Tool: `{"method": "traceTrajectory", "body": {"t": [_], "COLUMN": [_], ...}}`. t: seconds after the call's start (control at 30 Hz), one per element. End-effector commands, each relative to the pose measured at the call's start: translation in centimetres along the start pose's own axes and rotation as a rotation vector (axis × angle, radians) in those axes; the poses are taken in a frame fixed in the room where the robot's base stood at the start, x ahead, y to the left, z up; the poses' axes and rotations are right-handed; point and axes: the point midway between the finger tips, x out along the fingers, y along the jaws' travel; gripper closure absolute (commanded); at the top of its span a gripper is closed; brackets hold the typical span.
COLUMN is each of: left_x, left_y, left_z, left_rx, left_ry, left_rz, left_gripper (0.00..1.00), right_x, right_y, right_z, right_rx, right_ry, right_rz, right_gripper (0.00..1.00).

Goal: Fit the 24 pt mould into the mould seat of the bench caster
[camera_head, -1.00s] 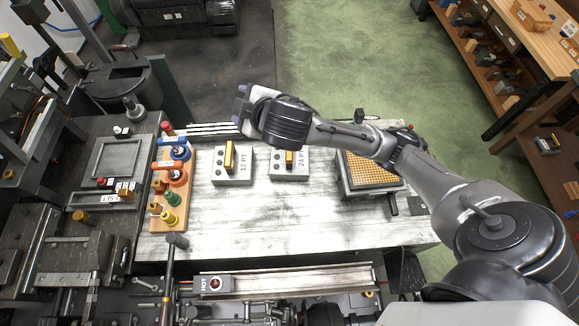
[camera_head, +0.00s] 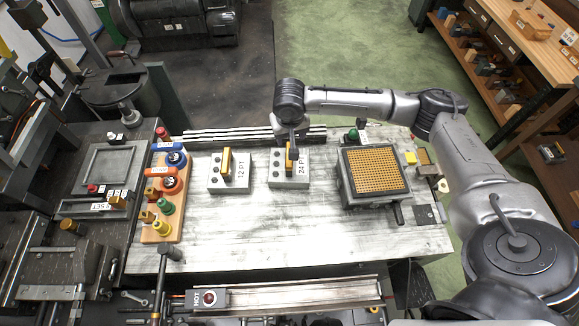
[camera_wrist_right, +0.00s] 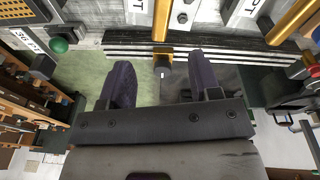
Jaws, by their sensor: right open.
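The 24 pt mould (camera_head: 290,178) is a grey block with a brass-coloured upright handle and a "24 PT" label. It sits on the white bench, right of the similar 12 pt mould (camera_head: 229,182). My right gripper (camera_head: 290,146) is over the back of the 24 pt mould, partly hiding its rear. In the right wrist view my right gripper (camera_wrist_right: 164,72) is open. The brass handle (camera_wrist_right: 160,20) shows just beyond and between its two dark fingers, and I see no grip on it. My left gripper is out of view. I cannot make out the mould seat for certain.
Dark metal bars (camera_head: 205,135) lie along the bench's back edge. A wooden rack (camera_head: 160,205) of coloured pieces stands left. A tray with an orange grid (camera_head: 376,170) stands right. A "HOT" unit (camera_head: 208,298) is in front. The bench between the moulds and its front edge is clear.

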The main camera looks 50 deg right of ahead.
Motion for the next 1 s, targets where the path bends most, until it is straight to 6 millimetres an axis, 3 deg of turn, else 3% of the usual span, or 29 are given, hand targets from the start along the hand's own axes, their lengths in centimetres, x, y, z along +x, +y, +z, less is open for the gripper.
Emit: {"method": "traceTrajectory", "body": {"t": [0.1, 0.3, 0.7, 1.0], "left_x": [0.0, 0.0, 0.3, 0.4], "left_y": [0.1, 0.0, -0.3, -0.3], "left_z": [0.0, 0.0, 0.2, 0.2], "left_rx": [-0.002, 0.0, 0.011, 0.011], "left_ry": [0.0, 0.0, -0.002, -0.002], "left_rz": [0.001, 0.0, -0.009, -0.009], "left_gripper": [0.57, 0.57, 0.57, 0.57], "right_x": [0.0, 0.3, 6.5, 8.6], "right_y": [-0.1, -0.1, -0.2, -0.2], "right_z": [0.1, 0.1, 0.2, 0.2], "right_rx": [0.154, 0.291, 0.31, 0.308], "right_ry": [-0.007, -0.006, -0.006, -0.003], "right_rz": [-0.003, -0.003, -0.002, -0.003], "right_gripper": [0.43, 0.43, 0.43, 0.43]}}
